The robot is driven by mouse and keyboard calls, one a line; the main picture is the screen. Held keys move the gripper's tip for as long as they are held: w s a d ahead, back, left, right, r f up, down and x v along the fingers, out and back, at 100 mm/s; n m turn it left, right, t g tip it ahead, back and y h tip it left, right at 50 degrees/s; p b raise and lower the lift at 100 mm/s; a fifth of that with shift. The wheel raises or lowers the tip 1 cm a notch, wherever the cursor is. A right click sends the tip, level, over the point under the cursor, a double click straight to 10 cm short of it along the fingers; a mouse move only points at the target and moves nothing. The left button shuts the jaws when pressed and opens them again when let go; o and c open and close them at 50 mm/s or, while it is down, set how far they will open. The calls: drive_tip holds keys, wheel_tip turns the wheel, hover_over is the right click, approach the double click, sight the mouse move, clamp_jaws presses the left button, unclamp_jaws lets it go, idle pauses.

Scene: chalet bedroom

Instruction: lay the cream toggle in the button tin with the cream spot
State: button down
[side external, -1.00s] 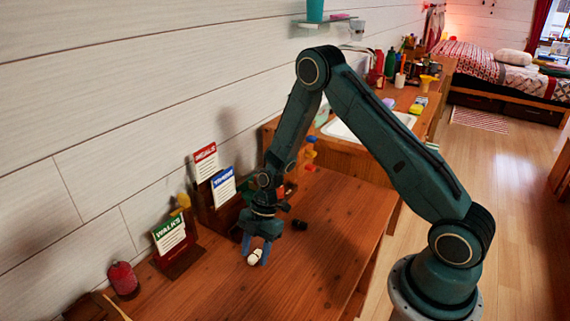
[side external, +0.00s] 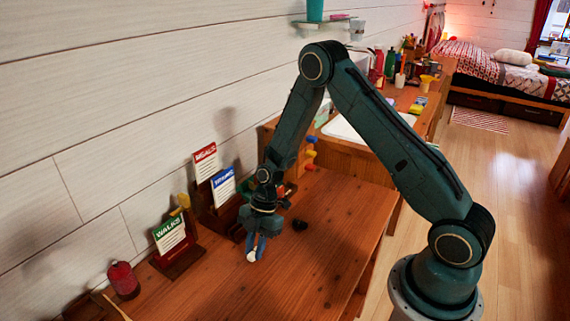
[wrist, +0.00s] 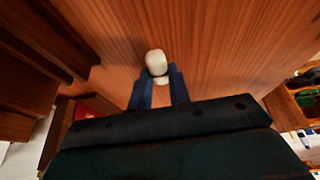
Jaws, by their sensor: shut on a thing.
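The cream toggle (side external: 252,256) is a small, pale, rounded piece at the tips of my gripper (side external: 257,247), low over the wooden desk. In the wrist view the toggle (wrist: 155,63) sits between the blue fingertips (wrist: 158,76), which are shut on it. Whether it still touches the desk top is hard to tell. I cannot make out a button tin with a cream spot in either view.
Card stands labelled WALKS (side external: 169,233), MEALS (side external: 206,162) and another blue card (side external: 223,186) stand along the wall. A red jar (side external: 123,280) is at the front left. The desk (side external: 335,215) is clear to the right of my gripper.

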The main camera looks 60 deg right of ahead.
wheel_tip(320, 180, up, 19)
idle(0.6)
drive_tip(key=shift+f, duration=0.15)
idle(0.4)
drive_tip(key=shift+w+d+f+m+t+h, duration=0.4)
drive_tip(key=shift+f+m+t+h, duration=0.3)
drive_tip(key=shift+m, duration=2.3)
drive_tip(key=shift+w+d+f+m+t+h, duration=0.15)
drive_tip(key=shift+w+f+m+t+h, duration=0.55)
drive_tip(key=shift+m, duration=2.3)
drive_tip(key=shift+w+d+f+m+t+h, duration=0.25)
drive_tip(key=shift+f+m+t+h, duration=0.45)
drive_tip(key=shift+m, duration=2.3)
drive_tip(key=shift+r, duration=0.1)
hover_over(264, 257)
wheel_tip(264, 257, down, 5)
